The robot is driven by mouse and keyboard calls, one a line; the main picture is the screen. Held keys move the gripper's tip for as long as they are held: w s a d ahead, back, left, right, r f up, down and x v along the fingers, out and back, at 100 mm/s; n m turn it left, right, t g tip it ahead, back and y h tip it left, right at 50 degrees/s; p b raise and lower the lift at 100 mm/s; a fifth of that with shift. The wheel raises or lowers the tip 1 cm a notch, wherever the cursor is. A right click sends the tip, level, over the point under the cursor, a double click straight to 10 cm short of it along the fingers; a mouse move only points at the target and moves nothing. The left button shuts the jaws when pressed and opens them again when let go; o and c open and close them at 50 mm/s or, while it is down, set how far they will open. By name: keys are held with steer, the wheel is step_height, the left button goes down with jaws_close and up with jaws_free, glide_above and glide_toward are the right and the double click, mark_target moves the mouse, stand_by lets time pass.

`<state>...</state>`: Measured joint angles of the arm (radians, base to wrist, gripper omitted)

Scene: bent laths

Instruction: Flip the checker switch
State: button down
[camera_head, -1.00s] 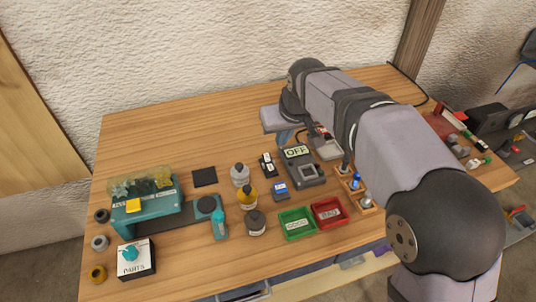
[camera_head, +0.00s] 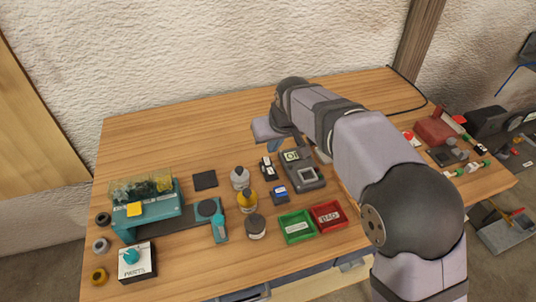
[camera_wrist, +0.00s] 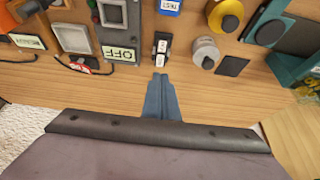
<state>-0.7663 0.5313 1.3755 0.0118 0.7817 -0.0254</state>
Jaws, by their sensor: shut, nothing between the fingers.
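The checker (camera_head: 305,172) is a grey box with a small screen and a label on its far side. The label reads OFF in the wrist view (camera_wrist: 119,54), where the box (camera_wrist: 111,15) is cut by the top edge. A small black and white switch box (camera_head: 267,168) stands just left of the checker; it also shows in the wrist view (camera_wrist: 161,46). My gripper (camera_wrist: 160,77) is shut and empty, its blue-grey fingertips close to the near end of the switch box in that view. I cannot tell whether they touch. The head view shows little of the fingers.
A blue-labelled block (camera_head: 280,194), bottles (camera_head: 247,201), a green tray (camera_head: 297,227) and a red tray (camera_head: 328,215) stand near the checker. A teal machine (camera_head: 150,210) is at the left. A dark square (camera_head: 205,180) lies flat. The back left of the table is clear.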

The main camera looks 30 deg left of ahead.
mark_target(266, 159)
steer(key=p+x, duration=0.2)
steer(key=x, duration=0.7)
steer(key=shift+w+a+f+p, duration=0.15)
steer(key=shift+f+p, duration=0.15)
steer(key=shift+p, duration=0.05)
steer(key=shift+w+a+f, duration=0.15)
steer(key=shift+f, duration=0.25)
steer(key=shift+w+a, duration=0.1)
steer(key=shift+r, duration=0.1)
steer(key=shift+s+d+b, duration=0.35)
steer(key=shift+s+d, duration=0.25)
